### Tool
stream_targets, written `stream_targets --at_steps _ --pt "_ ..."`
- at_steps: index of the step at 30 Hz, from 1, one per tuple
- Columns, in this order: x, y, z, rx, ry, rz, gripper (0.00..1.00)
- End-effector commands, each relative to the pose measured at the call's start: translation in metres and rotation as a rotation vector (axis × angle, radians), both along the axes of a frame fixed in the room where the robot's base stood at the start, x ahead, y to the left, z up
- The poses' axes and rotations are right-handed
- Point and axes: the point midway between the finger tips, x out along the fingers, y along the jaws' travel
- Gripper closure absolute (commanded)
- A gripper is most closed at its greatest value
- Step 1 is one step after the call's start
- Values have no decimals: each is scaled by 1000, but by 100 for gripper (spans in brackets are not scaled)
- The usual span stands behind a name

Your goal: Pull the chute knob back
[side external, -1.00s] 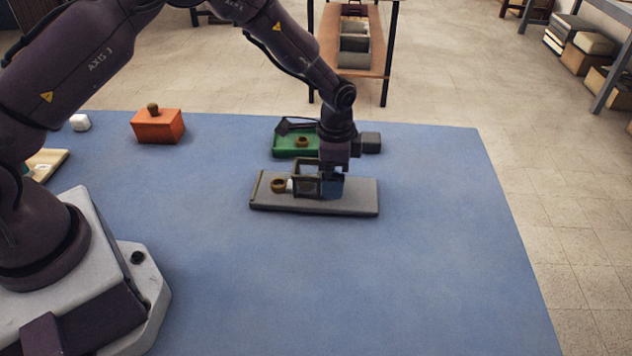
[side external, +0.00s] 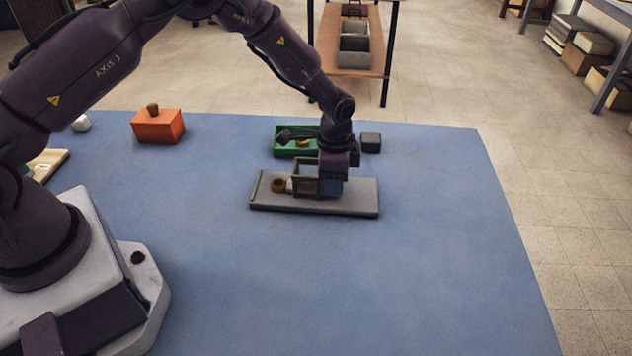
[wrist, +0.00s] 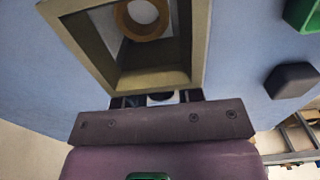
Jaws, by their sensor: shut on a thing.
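The chute is a grey board (side external: 360,197) with an upright olive frame (side external: 305,179) standing on it; the frame fills the upper middle of the wrist view (wrist: 80,42). A brown ring (side external: 278,185) lies on the board left of the frame, and the wrist view shows it through the opening (wrist: 122,20). My gripper (side external: 331,188) is low over the board, just right of the frame. In the wrist view its fingers (wrist: 160,101) are shut on a small rounded piece that looks like the chute knob (wrist: 160,97). Most of the knob is hidden by the gripper.
A green tray (side external: 285,145) and a dark block (side external: 371,142) stand behind the board. An orange box with a brown knob (side external: 158,127) is at the back left, near a white object (side external: 81,123). The blue cloth (side external: 350,270) is clear in front and right.

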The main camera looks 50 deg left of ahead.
Motion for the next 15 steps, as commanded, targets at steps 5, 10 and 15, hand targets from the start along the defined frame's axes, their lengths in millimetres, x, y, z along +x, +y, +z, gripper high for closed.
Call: stream_targets --at_steps 5,10,15 --pt "1 -1 0 0 0 -1 79" --pt "7 -7 0 -1 -1 -1 79" --pt "13 -13 0 0 0 -2 79"
